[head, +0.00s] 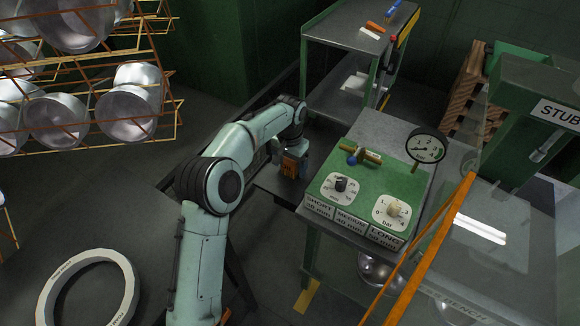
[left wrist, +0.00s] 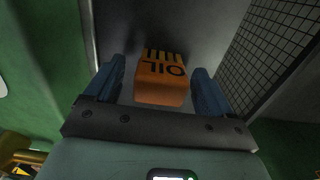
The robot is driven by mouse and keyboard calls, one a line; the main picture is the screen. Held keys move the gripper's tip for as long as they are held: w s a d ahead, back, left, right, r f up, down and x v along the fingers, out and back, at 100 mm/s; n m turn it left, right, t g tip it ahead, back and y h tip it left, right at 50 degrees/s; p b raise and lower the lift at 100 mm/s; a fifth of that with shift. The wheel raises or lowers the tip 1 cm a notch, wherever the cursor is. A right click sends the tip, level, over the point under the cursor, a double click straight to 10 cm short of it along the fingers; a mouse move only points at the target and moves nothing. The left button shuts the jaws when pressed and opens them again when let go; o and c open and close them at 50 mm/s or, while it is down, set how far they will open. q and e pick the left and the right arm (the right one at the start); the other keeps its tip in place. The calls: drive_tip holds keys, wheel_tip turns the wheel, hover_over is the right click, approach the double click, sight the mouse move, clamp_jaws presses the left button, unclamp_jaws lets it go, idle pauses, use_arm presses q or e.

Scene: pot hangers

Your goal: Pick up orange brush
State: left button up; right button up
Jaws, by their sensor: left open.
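The orange brush (left wrist: 162,82) is in the left wrist view, a blocky orange body marked "OIL" with dark bristle-like strips at its far end. It lies on a dark grey surface. In the head view its orange body (head: 289,168) shows at the end of my left arm, partly hidden by the gripper. My left gripper (left wrist: 158,76) is open, with one blue finger on each side of the brush. Gaps show between the fingers and the brush. My right gripper is not in view.
A grey cart (head: 345,40) with small items stands behind. Wire racks of metal pots (head: 130,100) are at left. A pale ring (head: 48,298) lies at front left.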

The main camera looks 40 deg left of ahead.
use_arm(q)
drive_tip(key=c, duration=1.1)
drive_tip(key=shift+r, duration=0.1)
wheel_tip(320, 180, up, 11)
drive_tip(key=p, duration=0.2)
drive_tip(key=shift+w+p, duration=0.1)
drive_tip(key=shift+p, duration=0.2)
wheel_tip(320, 180, up, 9)
drive_tip(key=p, duration=0.3)
drive_tip(key=shift+o, duration=0.8)
